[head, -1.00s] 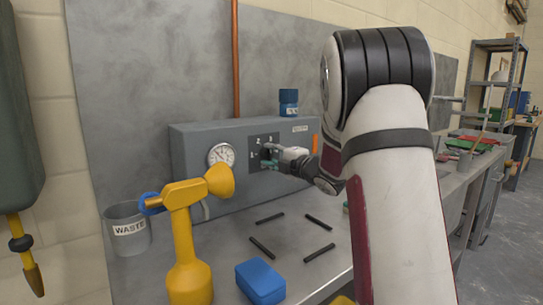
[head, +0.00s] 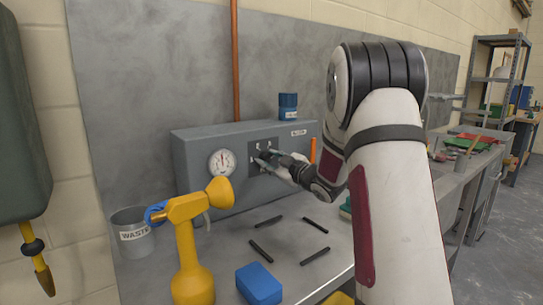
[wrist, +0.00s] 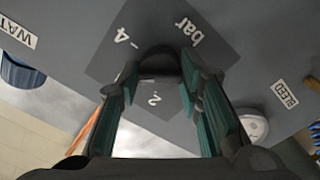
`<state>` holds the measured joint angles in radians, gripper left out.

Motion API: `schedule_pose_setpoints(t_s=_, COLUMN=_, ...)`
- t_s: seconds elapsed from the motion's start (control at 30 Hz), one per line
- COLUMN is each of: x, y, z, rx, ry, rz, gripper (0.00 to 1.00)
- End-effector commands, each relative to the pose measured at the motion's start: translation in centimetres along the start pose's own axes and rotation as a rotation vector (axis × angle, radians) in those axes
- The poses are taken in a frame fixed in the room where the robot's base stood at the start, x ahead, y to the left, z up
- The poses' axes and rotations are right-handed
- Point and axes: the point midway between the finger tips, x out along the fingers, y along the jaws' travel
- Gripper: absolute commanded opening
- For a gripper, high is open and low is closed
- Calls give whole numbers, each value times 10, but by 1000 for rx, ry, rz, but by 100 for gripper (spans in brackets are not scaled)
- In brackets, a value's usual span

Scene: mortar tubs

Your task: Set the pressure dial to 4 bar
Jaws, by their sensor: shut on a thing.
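The pressure dial's dark knob (wrist: 160,60) sits on a dark square plate (head: 261,146) on the front of a grey box. In the wrist view the plate carries "bar", "4" and "2" marks, seen turned over. My gripper (head: 268,158) reaches the plate from the right; in the wrist view (wrist: 158,75) its green-padded fingers stand on both sides of the knob, shut on it. The knob's pointer is not clear, so its setting cannot be read. A round white gauge (head: 222,163) is left of the plate, its needle roughly upright.
The grey box (head: 185,150) stands against a grey backboard, with a blue jar (head: 288,107) on top.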

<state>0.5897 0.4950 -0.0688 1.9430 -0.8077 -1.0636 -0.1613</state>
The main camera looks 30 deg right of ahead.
Motion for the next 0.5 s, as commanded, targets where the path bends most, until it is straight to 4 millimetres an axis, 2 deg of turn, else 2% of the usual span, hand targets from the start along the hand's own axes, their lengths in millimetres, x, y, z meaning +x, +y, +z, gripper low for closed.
schedule_pose_setpoints(t_s=0.5, x=-1, y=0, z=0, rx=463, ry=-5, rz=-1, gripper=5)
